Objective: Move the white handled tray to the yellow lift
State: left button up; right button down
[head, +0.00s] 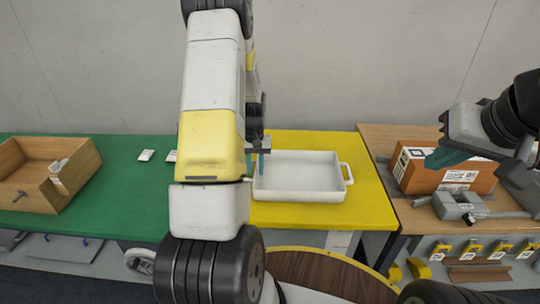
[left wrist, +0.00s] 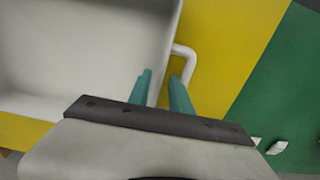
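The white handled tray (head: 300,182) sits on the yellow table surface (head: 365,205), empty, with one handle (head: 347,173) on its right side. My left gripper (head: 260,165) is at the tray's left side, pointing down. In the left wrist view, its two teal fingertips (left wrist: 162,92) stand apart beside the tray's other handle (left wrist: 188,62), one finger over the tray wall and one by the handle. I cannot tell whether they touch it. My right gripper (head: 445,157) is in front of the orange box; its finger gap is not clear. My left arm hides part of the tray's surroundings.
A green table (head: 120,220) at left holds a wooden box (head: 40,180) and small white items (head: 146,155). At right, a wooden table (head: 400,135) holds an orange box (head: 480,175) and a grey device (head: 460,205). A round brown surface (head: 320,275) is in front.

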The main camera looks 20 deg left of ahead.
pick_arm(q)
notch_tip(320, 180, up, 12)
jog(key=s+d+r+m+t+h, duration=0.1)
jog(key=s+d+r+t, duration=0.1)
jog(key=s+d+r, duration=0.35)
jog(key=s+d+r+m+t, duration=0.1)
jog(key=s+d+r, duration=0.2)
jog(key=r, duration=0.6)
jog(key=s+d+r+m+t, duration=0.1)
jog(key=s+d+r, duration=0.1)
jog(key=s, duration=0.5)
jog(key=s+d+r+t+h, duration=0.1)
jog(key=s+d+r+t, duration=0.1)
jog(key=s, duration=0.5)
jog(key=shift+s+d+r+m, duration=0.15)
jog(key=shift+d+r+m, duration=0.3)
jog(key=shift+d, duration=0.7)
